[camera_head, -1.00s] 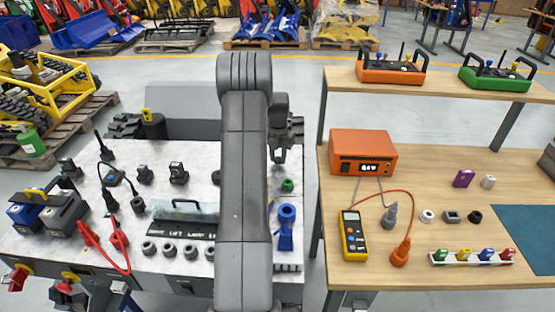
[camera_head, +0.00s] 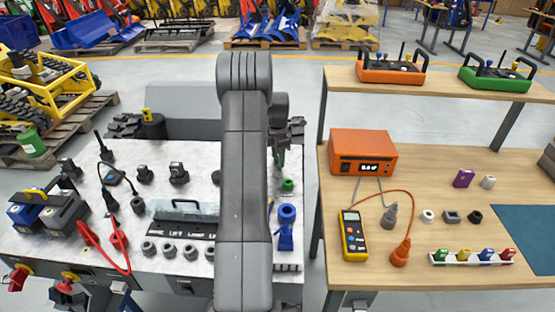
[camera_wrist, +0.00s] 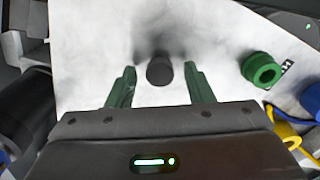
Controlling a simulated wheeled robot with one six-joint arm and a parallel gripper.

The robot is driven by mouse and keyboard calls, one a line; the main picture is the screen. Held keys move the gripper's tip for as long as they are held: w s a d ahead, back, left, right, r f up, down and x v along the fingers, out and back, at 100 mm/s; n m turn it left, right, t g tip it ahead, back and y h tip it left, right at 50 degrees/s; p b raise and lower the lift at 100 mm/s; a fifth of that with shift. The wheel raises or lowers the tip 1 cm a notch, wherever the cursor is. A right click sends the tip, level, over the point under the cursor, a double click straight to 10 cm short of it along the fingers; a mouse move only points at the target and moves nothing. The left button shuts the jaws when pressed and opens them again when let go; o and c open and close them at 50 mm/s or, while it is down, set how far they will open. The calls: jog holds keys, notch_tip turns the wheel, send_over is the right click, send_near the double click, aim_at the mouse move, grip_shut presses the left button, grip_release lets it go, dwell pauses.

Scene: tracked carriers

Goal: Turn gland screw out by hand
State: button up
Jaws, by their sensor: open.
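My gripper (camera_wrist: 160,67) is open, with its two green fingers apart. Between the fingertips in the wrist view is a dark round stub (camera_wrist: 159,73) standing on the white top; it looks like the gland screw, but I cannot be sure. I see a gap on each side of it, so the fingers do not appear to touch it. In the head view my gripper (camera_head: 280,156) is over the back right of the white bench, partly behind my arm, and the stub is hidden there.
A green ring (camera_wrist: 263,70) stands right of my gripper; it also shows in the head view (camera_head: 288,185). A blue fitting (camera_head: 286,228) is nearer the front. A black cylinder (camera_wrist: 28,108) is at left in the wrist view. The wooden table (camera_head: 440,180) is to the right.

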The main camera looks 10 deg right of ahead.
jog(key=m, duration=0.4)
jog(key=shift+m, duration=0.4)
jog(key=m, duration=0.9)
jog(key=shift+m, duration=0.3)
jog(key=m, duration=0.5)
jog(key=shift+m, duration=0.3)
